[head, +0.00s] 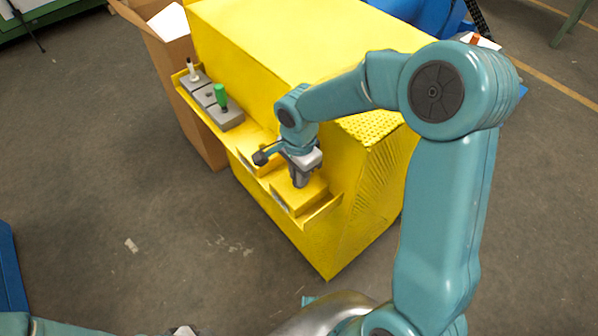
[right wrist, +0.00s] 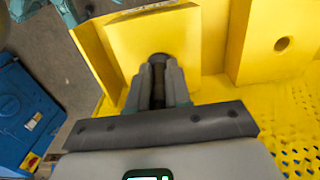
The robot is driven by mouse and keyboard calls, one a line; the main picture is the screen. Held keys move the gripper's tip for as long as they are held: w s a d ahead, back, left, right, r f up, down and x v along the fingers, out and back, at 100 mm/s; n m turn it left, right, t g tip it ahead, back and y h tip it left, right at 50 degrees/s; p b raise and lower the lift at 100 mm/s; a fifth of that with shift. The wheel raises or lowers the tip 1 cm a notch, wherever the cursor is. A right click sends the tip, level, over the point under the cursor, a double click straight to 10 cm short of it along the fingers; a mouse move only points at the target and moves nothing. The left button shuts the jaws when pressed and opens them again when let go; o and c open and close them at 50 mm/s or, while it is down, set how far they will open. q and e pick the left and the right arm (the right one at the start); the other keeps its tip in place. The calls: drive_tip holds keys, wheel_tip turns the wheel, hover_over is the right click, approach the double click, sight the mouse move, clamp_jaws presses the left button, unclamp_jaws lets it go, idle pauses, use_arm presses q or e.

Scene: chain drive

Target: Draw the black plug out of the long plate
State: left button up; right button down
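My right gripper (head: 299,184) points down at a yellow plate-like block (head: 286,200) on the ledge of the yellow housing. In the right wrist view its two grey fingers (right wrist: 158,88) stand close together with a dark, round plug (right wrist: 158,59) between them. They look shut on this black plug, whose far end meets the yellow block's face (right wrist: 125,38). I take this block for the long plate. The fingers hide most of the plug, and the gripper hides it in the head view. At the bottom edge of the head view, only a cut-off bit of my left gripper seems to show.
Grey blocks with a green plug (head: 220,96) and a white plug (head: 192,70) stand further left on the ledge. Another yellow block (right wrist: 270,42) with a hole is beside the held plug.

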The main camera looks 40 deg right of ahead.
drive_tip(key=shift+r+p, duration=3.05)
drive_tip(key=shift+r, duration=1.5)
